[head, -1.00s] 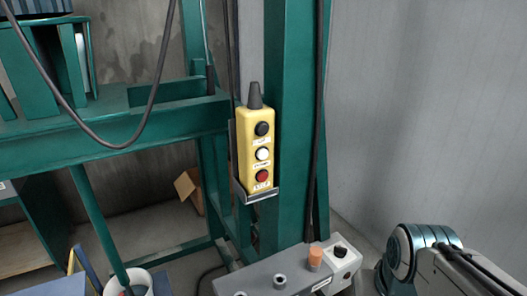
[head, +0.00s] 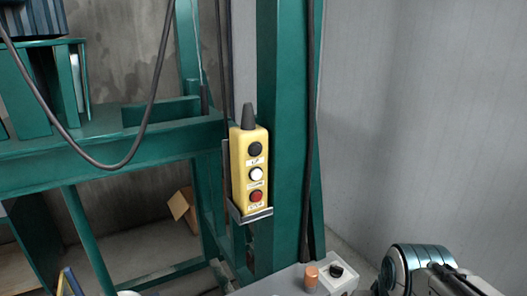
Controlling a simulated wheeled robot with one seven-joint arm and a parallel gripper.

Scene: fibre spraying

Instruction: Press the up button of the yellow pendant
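The yellow pendant (head: 238,172) stands upright in a grey holder (head: 251,215) on the green post, near the middle of the head view. It has a black button (head: 255,149) at the top, a white button (head: 256,174) in the middle and a red button (head: 256,196) at the bottom. Small labels sit under the buttons, too small to read for certain. Part of my arm (head: 420,262) shows at the lower right, well apart from the pendant. My gripper is not in view.
A green steel frame (head: 283,130) rises behind the pendant. A grey control box (head: 340,276) with an orange knob (head: 311,276) stands below it. A black cable (head: 150,110) hangs at the left. A cardboard box (head: 183,205) lies behind. The wall side at right is clear.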

